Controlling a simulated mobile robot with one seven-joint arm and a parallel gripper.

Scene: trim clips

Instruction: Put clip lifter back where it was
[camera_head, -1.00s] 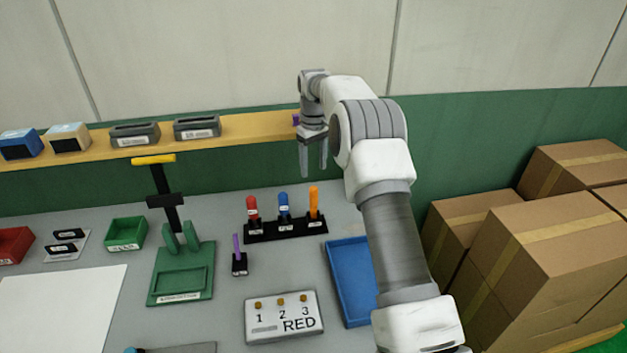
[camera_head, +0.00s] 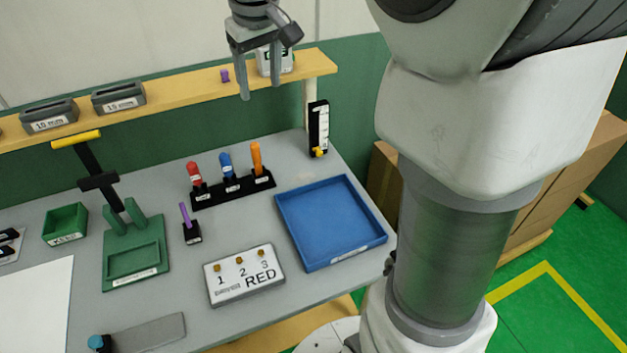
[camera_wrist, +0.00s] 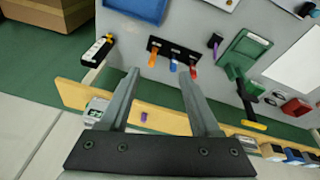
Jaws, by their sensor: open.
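My gripper (camera_head: 260,90) hangs open and empty near the right end of the shelf; its fingers also show in the wrist view (camera_wrist: 158,72). A black rack (camera_head: 235,190) on the bench holds three upright tools: a red-handled one (camera_head: 194,174), a blue-handled one (camera_head: 226,163) and an orange-handled one (camera_head: 256,157). They also show in the wrist view, beyond the fingertips and apart from them. Their labels are too small to read, so I cannot tell which is the clip lifter. A purple stick (camera_head: 184,213) stands in a small black holder.
The shelf (camera_head: 180,96) carries grey boxes (camera_head: 118,97), a small purple piece (camera_head: 225,76) and a pale device (camera_head: 285,62) behind my gripper. A blue tray (camera_head: 330,222) is empty. A black-and-white gauge (camera_head: 318,130) stands at the bench's back right.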

